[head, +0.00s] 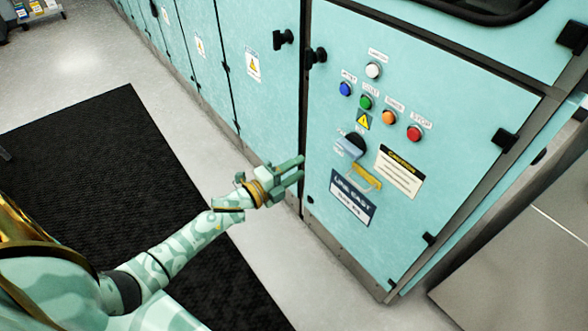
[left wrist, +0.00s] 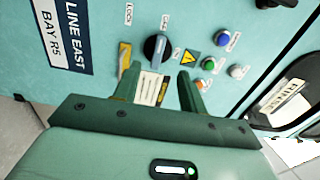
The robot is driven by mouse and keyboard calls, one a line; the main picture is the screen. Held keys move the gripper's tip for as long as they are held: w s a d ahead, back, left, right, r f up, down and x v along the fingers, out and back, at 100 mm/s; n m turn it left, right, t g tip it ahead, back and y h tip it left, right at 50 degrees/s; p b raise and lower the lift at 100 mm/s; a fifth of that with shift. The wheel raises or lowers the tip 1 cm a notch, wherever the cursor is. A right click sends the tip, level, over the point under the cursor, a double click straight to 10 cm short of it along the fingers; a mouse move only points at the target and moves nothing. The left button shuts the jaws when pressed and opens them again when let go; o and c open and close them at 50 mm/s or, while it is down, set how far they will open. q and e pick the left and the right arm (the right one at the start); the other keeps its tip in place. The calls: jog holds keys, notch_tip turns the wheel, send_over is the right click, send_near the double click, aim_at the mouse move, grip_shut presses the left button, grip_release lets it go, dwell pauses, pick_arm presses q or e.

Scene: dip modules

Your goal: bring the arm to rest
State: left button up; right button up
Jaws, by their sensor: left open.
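My left gripper (head: 291,171) is in front of the teal cabinet panel (head: 330,115), to the left of the rotary switch, with its fingers apart and nothing between them. The left wrist view also shows its two fingers (left wrist: 158,88) pointing at the panel. The rotary switch (head: 350,147) has a dark base and a grey-blue handle; it also shows in the left wrist view (left wrist: 155,47). A yellow piece (head: 367,177) hangs below the switch, by the LINE EAST sign (head: 352,196). My right gripper is in neither view.
Blue (head: 345,89), green (head: 366,102), orange (head: 389,118), red (head: 414,133) and white (head: 373,70) buttons sit above the switch. More cabinet doors run to the upper left. A black mat (head: 110,190) lies on the open floor at left.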

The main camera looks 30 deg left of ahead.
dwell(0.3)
pick_arm(q)
jog(key=s+a+f+n+g+y, duration=0.2)
jog(key=f+n+y, duration=0.15)
jog(key=f, duration=0.25)
jog(key=s+a+f+n+g+y, duration=0.1)
jog(key=s+a+f+n+y, duration=0.15)
jog(key=f+n, duration=0.3)
jog(key=s+f+n+g+p, duration=0.3)
jog(key=s+f+n+g, duration=0.1)
jog(key=s+f, duration=0.7)
jog(key=s+f+n+g+y+p, duration=0.15)
jog(key=s+f+n+g, duration=0.35)
jog(key=s, duration=0.9)
jog(key=s+d+g+p, duration=0.2)
jog(key=s+d, duration=0.2)
jog(key=s, duration=1)
jog(key=s+d+f+g+h+p, duration=0.1)
jog(key=s+d+g+p, duration=0.1)
jog(key=s, duration=1.2)
jog(key=shift+d+f+g+p, duration=0.35)
jog(key=shift+d+g, duration=0.15)
jog(key=shift+d, duration=0.55)
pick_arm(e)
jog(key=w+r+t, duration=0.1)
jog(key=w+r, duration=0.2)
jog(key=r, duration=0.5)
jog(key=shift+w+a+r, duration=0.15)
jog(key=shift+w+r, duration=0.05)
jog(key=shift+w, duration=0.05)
